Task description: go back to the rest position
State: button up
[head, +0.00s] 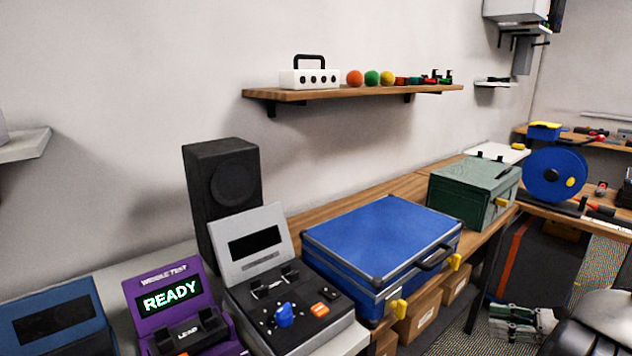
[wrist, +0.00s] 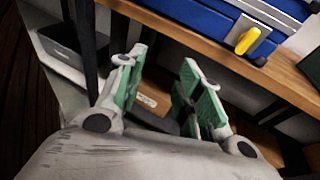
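My gripper (head: 514,318) is low at the right of the head view, in front of the bench and above the floor. In the wrist view my gripper (wrist: 160,95) has its two green-padded fingers spread apart, with nothing between them. It is apart from the bench edge and the blue case.
A closed blue case (head: 385,240) with yellow latches lies on the wooden bench. A green box (head: 470,192), a blue reel (head: 555,174), a purple tester (head: 175,305) reading READY and a grey device (head: 275,285) stand nearby. Cardboard boxes (head: 420,312) sit below the bench.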

jog(key=s+a+r+n+g+h, duration=0.2)
jog(key=s+r+n+g+h, duration=0.4)
jog(key=s+r+n+g, duration=0.65)
jog(key=a+r+n+t+h, duration=0.3)
jog(key=r+n, duration=0.3)
jog(key=r, duration=0.3)
jog(key=a+r+n+t+h, duration=0.3)
jog(key=a+r+n+t, duration=0.1)
jog(key=r, duration=0.6)
jog(key=shift+a+r+n+t+h, duration=0.15)
jog(key=shift+a+n+t+h, duration=0.2)
jog(key=shift+n+t, duration=0.45)
jog(key=shift+g, duration=0.25)
